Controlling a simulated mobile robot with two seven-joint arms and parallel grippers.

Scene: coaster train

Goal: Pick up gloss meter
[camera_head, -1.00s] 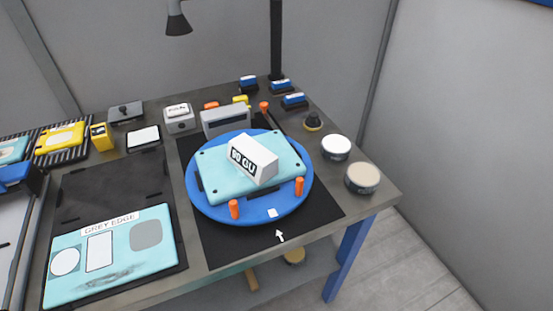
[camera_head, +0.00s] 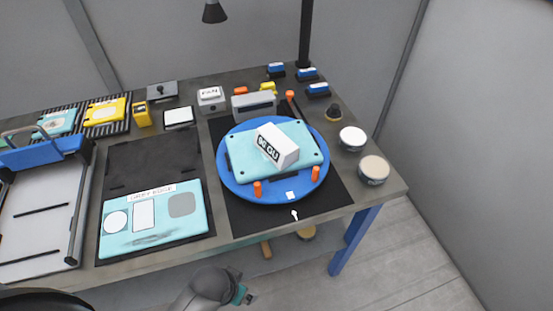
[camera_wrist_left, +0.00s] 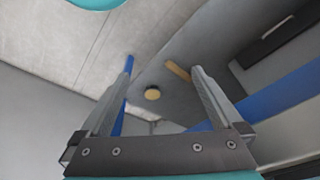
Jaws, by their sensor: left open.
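The gloss meter, a white box labelled 90 GU (camera_head: 284,145), rests on a pale teal panel (camera_head: 240,164) on a round blue turntable (camera_head: 232,187). It is clear of any gripper. My left gripper (camera_wrist_left: 163,70) is open and empty in the left wrist view, with the floor and the underside of the table area beyond its fingers. Part of my arm (camera_head: 210,288) shows at the bottom of the head view, below the table's front edge. The gloss meter is not visible in the wrist view. My right gripper is not in view.
Orange pegs (camera_head: 258,189) stand at the turntable's front. A grey block (camera_head: 254,106) stands behind it, and two round tubs (camera_head: 374,169) (camera_head: 352,138) stand to its right. A GREY EDGE panel (camera_head: 155,225) and a blue-barred frame (camera_head: 50,154) lie left. A lamp (camera_head: 214,12) hangs above.

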